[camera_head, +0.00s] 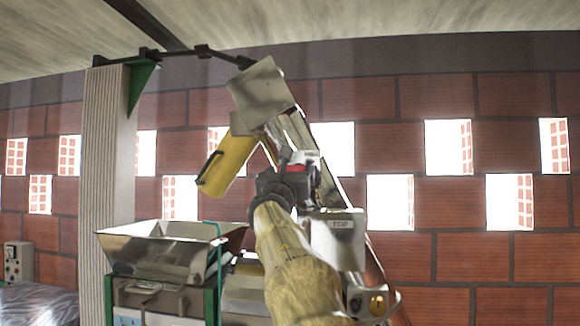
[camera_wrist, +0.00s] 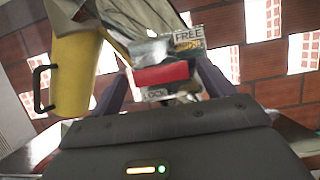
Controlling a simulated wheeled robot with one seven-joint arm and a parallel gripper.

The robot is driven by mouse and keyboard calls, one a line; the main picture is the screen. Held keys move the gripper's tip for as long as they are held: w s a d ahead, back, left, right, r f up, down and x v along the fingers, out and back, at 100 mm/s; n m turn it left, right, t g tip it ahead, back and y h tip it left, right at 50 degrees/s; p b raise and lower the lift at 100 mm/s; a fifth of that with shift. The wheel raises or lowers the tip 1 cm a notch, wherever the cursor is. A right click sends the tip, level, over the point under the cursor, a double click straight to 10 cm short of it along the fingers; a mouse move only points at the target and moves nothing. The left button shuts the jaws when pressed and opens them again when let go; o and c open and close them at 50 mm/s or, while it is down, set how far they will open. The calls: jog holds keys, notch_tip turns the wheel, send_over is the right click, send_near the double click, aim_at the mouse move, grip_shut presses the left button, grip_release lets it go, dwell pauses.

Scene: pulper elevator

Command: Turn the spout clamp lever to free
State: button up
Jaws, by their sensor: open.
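The spout clamp lever has a red grip, seen in the wrist view (camera_wrist: 162,74) lying roughly level in the picture. A FREE label (camera_wrist: 188,37) is above its right end and a LOCK label (camera_wrist: 155,94) below it. In the head view the red grip (camera_head: 297,168) shows small, partly hidden by my gripper (camera_head: 290,172). My gripper is open; in the wrist view its two fingers (camera_wrist: 162,82) stand left and right of the red grip. Whether they touch it I cannot tell. The yellow spout (camera_head: 228,160) with a black handle hangs tilted to the left.
An open metal hopper (camera_head: 165,252) stands below left, beside a ribbed pillar (camera_head: 105,170). A brick wall with openings (camera_head: 430,240) is behind.

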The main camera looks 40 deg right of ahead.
jog(key=c, duration=1)
